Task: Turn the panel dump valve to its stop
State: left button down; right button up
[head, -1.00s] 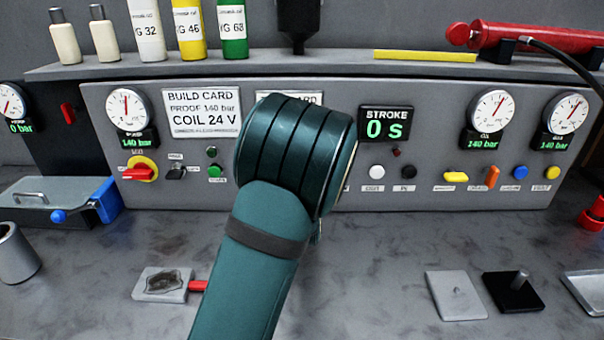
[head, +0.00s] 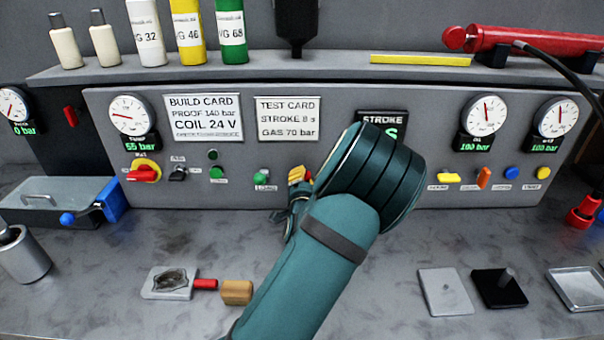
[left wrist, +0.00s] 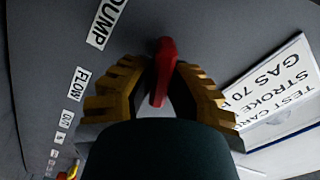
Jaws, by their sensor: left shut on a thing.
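The dump valve is a small red handle (left wrist: 163,70) on the grey panel, beside a label reading DUMP (left wrist: 107,22) in the left wrist view. My left gripper (left wrist: 160,85) is shut on it, with a yellow ridged finger on each side. In the head view my left gripper (head: 300,177) is at the panel's lower middle, below the test card (head: 287,119). Only a sliver of red shows there, and my arm hides the panel to its right. The handle's stop cannot be made out. My right gripper is not in view.
The left gauge (head: 130,115) reads 55 bar; two right gauges (head: 484,114) (head: 556,117) read 100 bar. A green knob (head: 262,178) sits just left of my gripper. My arm partly covers the stroke display (head: 383,122).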

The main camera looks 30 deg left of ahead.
pick_arm(q)
jog(key=m+p, duration=0.1)
jog(key=m, duration=0.4)
jog(key=shift+w+p, duration=0.1)
jog(key=shift+p, duration=0.2)
jog(key=shift+m, duration=0.3)
jog(key=c, duration=1)
grip_release()
jog(key=shift+f, duration=0.1)
jog(key=shift+o, duration=0.2)
jog(key=v, duration=1.2)
